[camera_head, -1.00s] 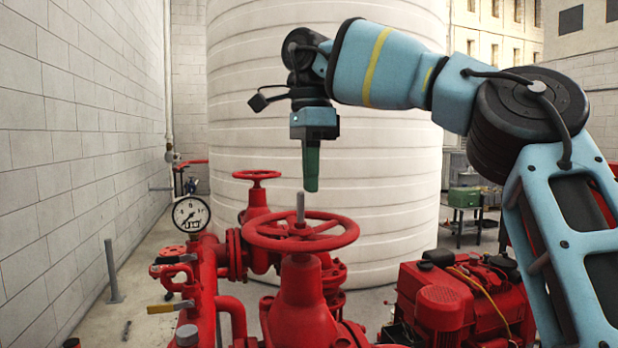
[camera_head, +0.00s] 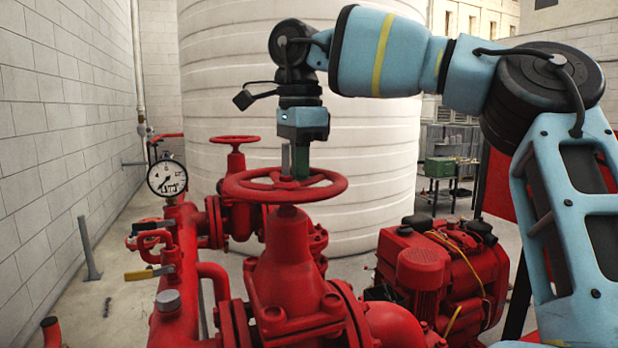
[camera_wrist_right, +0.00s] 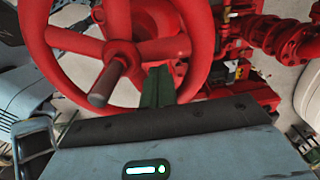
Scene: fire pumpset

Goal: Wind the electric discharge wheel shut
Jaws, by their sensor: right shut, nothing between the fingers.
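A large red handwheel (camera_head: 285,188) sits on the red valve body (camera_head: 287,260) in the middle of the head view, with a grey stem (camera_head: 285,158) rising through its hub. In the right wrist view the handwheel (camera_wrist_right: 72,40) fills the upper left, and the stem (camera_wrist_right: 112,80) points toward the camera. My right gripper (camera_head: 302,176) points down just right of the stem. Its green fingers (camera_wrist_right: 158,88) are shut with nothing between them. Their tips are at the wheel, close to the hub and spokes; I cannot tell whether they touch. My left gripper is not in view.
A smaller red handwheel (camera_head: 234,140) stands behind. A pressure gauge (camera_head: 167,178) and red pipework are at left, near a block wall (camera_head: 60,130). A red engine (camera_head: 440,275) is at right. A large white tank (camera_head: 380,150) stands behind.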

